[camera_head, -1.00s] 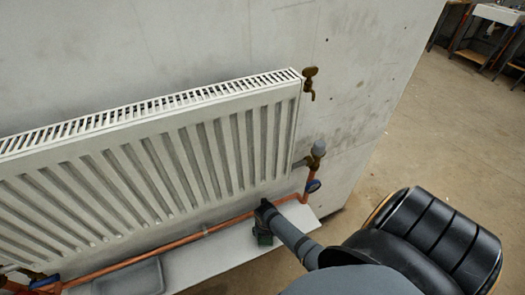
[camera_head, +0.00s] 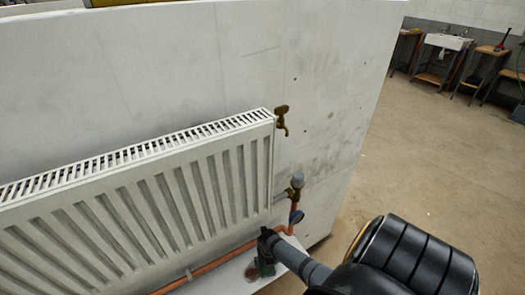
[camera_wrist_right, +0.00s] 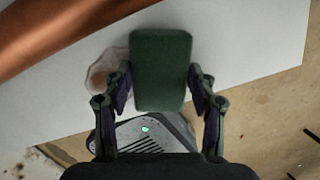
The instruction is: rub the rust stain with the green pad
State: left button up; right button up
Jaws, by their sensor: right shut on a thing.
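The green pad (camera_wrist_right: 160,70) is held between the two fingers of my right gripper (camera_wrist_right: 162,88) in the right wrist view. My right gripper (camera_head: 266,250) shows small in the head view, shut on the pad (camera_head: 266,267) over the white shelf below the radiator's right end. A brown rust stain with a pale border (camera_wrist_right: 101,75) lies on the shelf just left of the pad. The stain also shows in the head view (camera_head: 252,272), left of the pad. I cannot tell whether the pad touches the shelf. My left gripper is not in view.
The white radiator (camera_head: 150,185) hangs on the wall above the shelf (camera_wrist_right: 235,50). A copper pipe (camera_head: 222,260) runs close above the shelf, and a valve (camera_head: 297,187) and a brass tap (camera_head: 282,118) are at the radiator's right side. The floor to the right is open.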

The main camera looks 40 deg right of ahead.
aim_at(252, 274)
jog(key=shift+s+p, duration=0.2)
jog(key=shift+p, duration=0.1)
jog(key=shift+w+a+r, duration=0.1)
jog(key=shift+w+a, duration=0.1)
jog(key=shift+a, duration=0.45)
jog(key=shift+w+a, duration=0.2)
jog(key=shift+a, duration=0.45)
jog(key=shift+w+a+p, duration=0.2)
jog(key=shift+w+a, duration=0.05)
jog(key=shift+a, duration=0.85)
jog(key=shift+w+a+p, duration=0.15)
jog(key=shift+w+a, duration=0.1)
jog(key=shift+a, duration=0.8)
jog(key=shift+w+a+p, duration=0.15)
jog(key=shift+w+a, duration=0.1)
jog(key=shift+a, duration=0.6)
jog(key=shift+w+a+p, duration=0.15)
jog(key=shift+w+a, duration=0.05)
jog(key=shift+a, duration=0.65)
jog(key=shift+w, duration=0.1)
jog(key=shift+d, duration=0.1)
